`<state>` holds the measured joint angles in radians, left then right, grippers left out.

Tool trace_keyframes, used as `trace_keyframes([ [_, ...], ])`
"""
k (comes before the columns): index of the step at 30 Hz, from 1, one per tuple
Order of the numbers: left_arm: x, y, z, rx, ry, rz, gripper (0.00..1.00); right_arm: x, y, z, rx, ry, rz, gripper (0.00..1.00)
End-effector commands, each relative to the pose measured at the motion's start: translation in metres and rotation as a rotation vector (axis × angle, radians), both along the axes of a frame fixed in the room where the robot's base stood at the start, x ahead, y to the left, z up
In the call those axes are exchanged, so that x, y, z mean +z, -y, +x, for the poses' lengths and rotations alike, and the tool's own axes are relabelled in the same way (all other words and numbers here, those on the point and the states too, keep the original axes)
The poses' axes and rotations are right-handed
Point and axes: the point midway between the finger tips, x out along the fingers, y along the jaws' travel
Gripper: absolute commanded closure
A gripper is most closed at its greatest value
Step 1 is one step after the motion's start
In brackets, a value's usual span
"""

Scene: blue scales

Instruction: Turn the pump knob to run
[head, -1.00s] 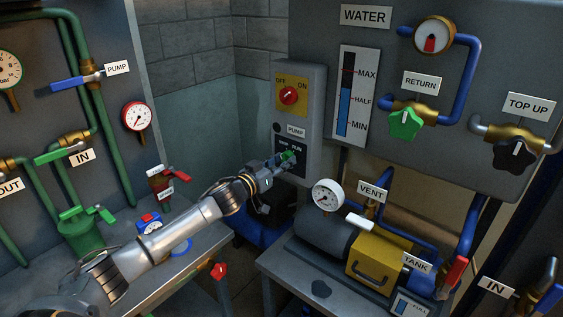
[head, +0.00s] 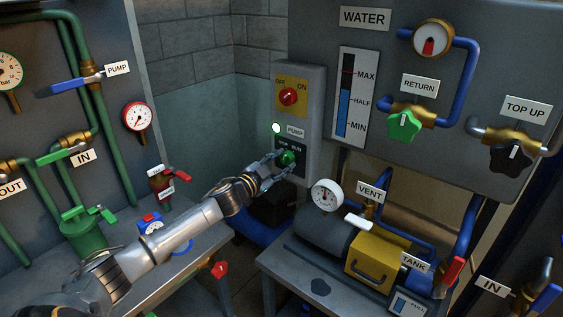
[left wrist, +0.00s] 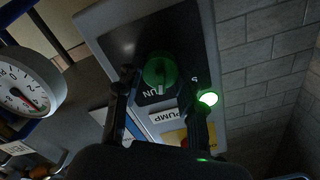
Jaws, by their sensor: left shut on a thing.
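The green pump knob (head: 288,158) is on a dark plate low on the grey control box, under the PUMP label (head: 296,132). In the left wrist view the knob (left wrist: 160,70) shows between my two dark fingers, its white mark pointing toward the partly hidden RUN lettering. My left gripper (head: 277,165) is at the knob and shut on it; its fingers cover part of the plate. A round lamp (head: 277,128) beside the label glows bright; it also glows in the left wrist view (left wrist: 208,98). My right gripper is not in view.
A red OFF/ON switch (head: 289,96) sits above on a yellow plate. A white dial gauge (head: 327,196) and yellow box (head: 376,260) stand on the right bench. The left bench (head: 205,245) lies below my arm. Open floor lies between the benches.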

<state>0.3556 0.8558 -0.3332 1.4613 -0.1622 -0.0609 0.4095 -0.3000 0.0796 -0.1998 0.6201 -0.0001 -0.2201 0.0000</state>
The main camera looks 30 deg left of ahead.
Motion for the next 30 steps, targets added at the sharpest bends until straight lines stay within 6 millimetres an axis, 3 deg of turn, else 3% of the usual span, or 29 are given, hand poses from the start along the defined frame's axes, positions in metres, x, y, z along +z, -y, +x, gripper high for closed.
trace_keyframes([
  [12, 0.0001, 0.0003, 0.0001, -0.001, 0.016, 0.189, 0.93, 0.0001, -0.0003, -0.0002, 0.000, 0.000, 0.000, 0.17],
  [29, -0.0001, 0.0004, 0.0000, -0.001, 0.018, 0.217, 0.93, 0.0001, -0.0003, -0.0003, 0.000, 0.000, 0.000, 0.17],
  [30, -0.0001, 0.0004, 0.0000, -0.001, 0.018, 0.217, 0.53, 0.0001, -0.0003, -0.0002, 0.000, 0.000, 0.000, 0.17],
])
